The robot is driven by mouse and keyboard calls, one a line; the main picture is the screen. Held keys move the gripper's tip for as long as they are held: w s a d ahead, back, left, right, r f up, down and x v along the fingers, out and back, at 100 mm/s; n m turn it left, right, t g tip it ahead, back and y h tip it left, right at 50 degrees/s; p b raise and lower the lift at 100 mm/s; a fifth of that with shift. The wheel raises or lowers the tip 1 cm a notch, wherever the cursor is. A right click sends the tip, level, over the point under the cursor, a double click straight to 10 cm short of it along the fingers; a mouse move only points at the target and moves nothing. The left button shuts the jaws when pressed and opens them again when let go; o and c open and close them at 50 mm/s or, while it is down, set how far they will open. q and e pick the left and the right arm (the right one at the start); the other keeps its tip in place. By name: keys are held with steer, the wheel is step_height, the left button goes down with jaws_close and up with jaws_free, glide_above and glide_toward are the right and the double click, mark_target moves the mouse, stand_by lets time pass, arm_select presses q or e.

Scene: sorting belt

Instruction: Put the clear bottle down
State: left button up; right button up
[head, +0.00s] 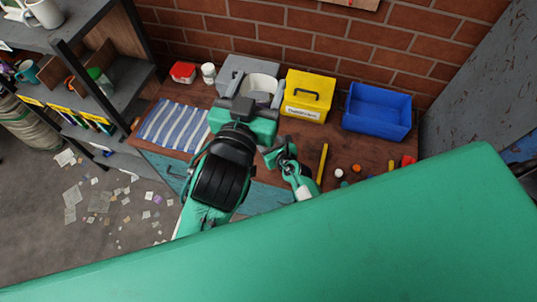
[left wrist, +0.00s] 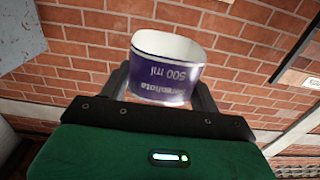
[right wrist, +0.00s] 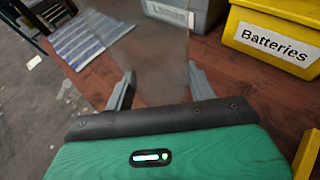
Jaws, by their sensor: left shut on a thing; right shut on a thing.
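The clear bottle (right wrist: 155,65) is a see-through, greyish shape between the fingers of my right gripper (right wrist: 158,92) in the right wrist view. That gripper is shut on it above or at the wooden table; contact between bottle and table cannot be told. In the head view my right gripper (head: 270,154) is small and partly hidden, and I cannot make out the bottle there. My left gripper (left wrist: 168,98) is shut on a white tub (left wrist: 165,75) with a purple "500 ml" label. In the head view the left gripper (head: 250,98) holds the tub before the grey bin.
The wooden table (head: 300,135) carries a striped cloth (head: 172,126), a grey bin (head: 233,65), a yellow "Batteries" box (head: 306,98) and a blue bin (head: 377,110). A yellow stick (head: 322,163) and small loose items lie to the right. A shelf (head: 120,80) stands left.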

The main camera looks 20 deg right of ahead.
steer(key=shift+d+f, duration=0.1)
steer(key=shift+f, duration=4.2)
steer(key=shift+f, duration=0.1)
steer(key=o, duration=1.2)
steer(key=shift+f, duration=0.1)
steer(key=shift+c, duration=0.2)
steer(key=shift+r, duration=0.3)
steer(key=v, duration=1.2)
